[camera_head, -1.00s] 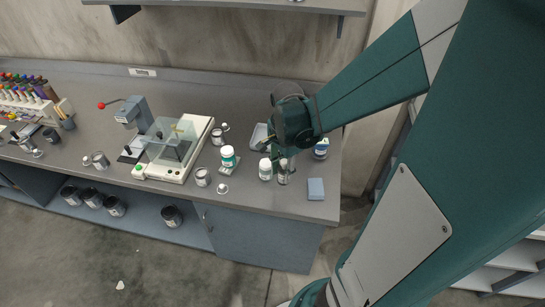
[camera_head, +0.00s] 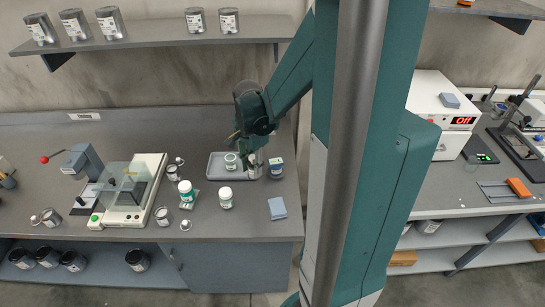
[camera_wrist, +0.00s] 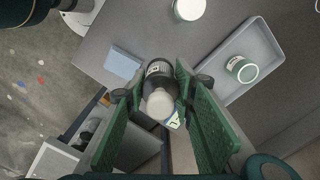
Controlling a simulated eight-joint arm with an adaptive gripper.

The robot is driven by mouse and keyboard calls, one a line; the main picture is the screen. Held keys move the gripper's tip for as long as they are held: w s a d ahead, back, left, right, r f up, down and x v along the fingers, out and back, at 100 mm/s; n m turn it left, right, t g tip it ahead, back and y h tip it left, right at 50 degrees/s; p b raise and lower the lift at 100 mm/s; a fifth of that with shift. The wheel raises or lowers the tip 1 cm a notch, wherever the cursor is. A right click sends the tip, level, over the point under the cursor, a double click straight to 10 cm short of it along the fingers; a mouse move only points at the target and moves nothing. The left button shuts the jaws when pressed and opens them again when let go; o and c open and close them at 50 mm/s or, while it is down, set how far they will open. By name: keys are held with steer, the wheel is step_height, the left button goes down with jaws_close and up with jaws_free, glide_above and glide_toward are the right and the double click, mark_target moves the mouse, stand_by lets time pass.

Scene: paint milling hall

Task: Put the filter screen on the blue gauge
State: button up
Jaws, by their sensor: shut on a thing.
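I cannot clearly pick out a filter screen or a blue gauge. A flat pale blue block (camera_head: 277,208) lies near the bench's front edge; it also shows in the wrist view (camera_wrist: 122,62). Another small blue-grey block (camera_head: 449,101) lies on the white oven. My gripper (camera_head: 254,160) is at the right end of the grey tray (camera_head: 215,176).
A blue-labelled jar (camera_head: 275,168) stands close right of my gripper. A white bottle (camera_head: 225,197) and a green-labelled bottle (camera_head: 187,191) stand in front and left. Bench around the pale blue block is clear.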

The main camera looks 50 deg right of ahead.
steer(key=w+d+r+p, duration=0.1)
steer(key=d+r+p, duration=0.1)
steer(key=d, duration=0.6)
steer(key=w+d+r+p, duration=0.2)
steer(key=d, duration=0.5)
steer(key=shift+w+d+r+m, duration=0.2)
steer(key=shift+d+r+m, duration=0.1)
steer(key=shift+d+m, duration=0.1)
steer(key=shift+f, duration=0.1)
glide_toward(276, 161)
steer(key=shift+w+d+f+p, duration=0.1)
steer(key=shift+p, duration=0.2)
steer(key=shift+f, duration=0.1)
steer(key=shift+f, duration=1.95)
steer(key=shift+f, duration=0.2)
